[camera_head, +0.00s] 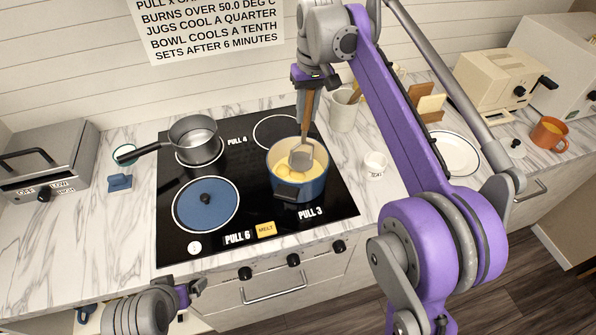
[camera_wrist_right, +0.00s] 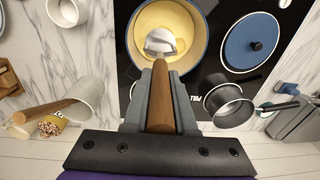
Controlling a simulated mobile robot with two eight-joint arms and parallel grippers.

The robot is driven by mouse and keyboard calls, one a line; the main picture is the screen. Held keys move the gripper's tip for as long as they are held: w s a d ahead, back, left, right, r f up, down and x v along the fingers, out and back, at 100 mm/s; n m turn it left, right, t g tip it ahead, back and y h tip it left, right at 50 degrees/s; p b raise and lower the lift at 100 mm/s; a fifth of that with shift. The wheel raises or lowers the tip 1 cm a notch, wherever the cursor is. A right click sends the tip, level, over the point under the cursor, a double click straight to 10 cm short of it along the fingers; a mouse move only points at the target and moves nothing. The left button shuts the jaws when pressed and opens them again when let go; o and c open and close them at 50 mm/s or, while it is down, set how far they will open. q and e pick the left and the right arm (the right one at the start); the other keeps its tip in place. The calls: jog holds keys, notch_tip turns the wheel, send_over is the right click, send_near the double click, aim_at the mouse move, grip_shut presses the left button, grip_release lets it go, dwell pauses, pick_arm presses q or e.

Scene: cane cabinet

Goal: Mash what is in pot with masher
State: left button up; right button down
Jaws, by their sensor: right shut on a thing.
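A blue pot (camera_head: 312,188) with a cream inside stands on the black cooktop (camera_head: 335,200), at its right side. Yellow lumps (camera_head: 288,168) lie in it. The masher (camera_head: 307,115) has a brown wooden handle and a grey flat head. My right gripper (camera_head: 307,85) is shut on the handle and holds the masher upright, head down inside the pot. In the right wrist view the masher head (camera_wrist_right: 161,41) is over the yellow content of the pot (camera_wrist_right: 128,38); I cannot tell whether it touches. My left gripper (camera_head: 188,290) is low at the left, before the counter, its jaws unclear.
A grey saucepan (camera_head: 193,135) stands on the back left burner. A blue lid (camera_head: 206,203) lies front left on the cooktop. A small white cup (camera_head: 375,164) and a utensil crock (camera_head: 342,112) stand right of the pot. A plate (camera_head: 455,152) and orange mug (camera_head: 549,133) are further right.

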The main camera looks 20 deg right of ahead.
aim_at(305, 126)
jog(key=shift+w+f, duration=0.1)
jog(key=shift+f, duration=0.45)
jog(key=shift+f+b, duration=0.55)
jog(key=shift+f, duration=0.35)
jog(key=shift+f+b, duration=0.45)
jog(key=shift+f, duration=0.75)
jog(key=shift+a+r, duration=0.15)
jog(key=shift+r, duration=0.35)
pick_arm(q)
jog(key=r+p, duration=0.1)
jog(key=p, duration=0.1)
jog(key=shift+w+r+p, duration=0.1)
jog(key=shift+w+p, duration=0.3)
pick_arm(e)
jog(key=a+r, duration=0.1)
jog(key=s+r, duration=0.1)
jog(key=r, duration=0.1)
jog(key=a+r, duration=0.1)
jog(key=shift+s+a+r, duration=0.25)
jog(key=shift+a, duration=0.05)
pick_arm(q)
jog(key=shift+s, duration=0.1)
pick_arm(e)
jog(key=shift+s, duration=0.15)
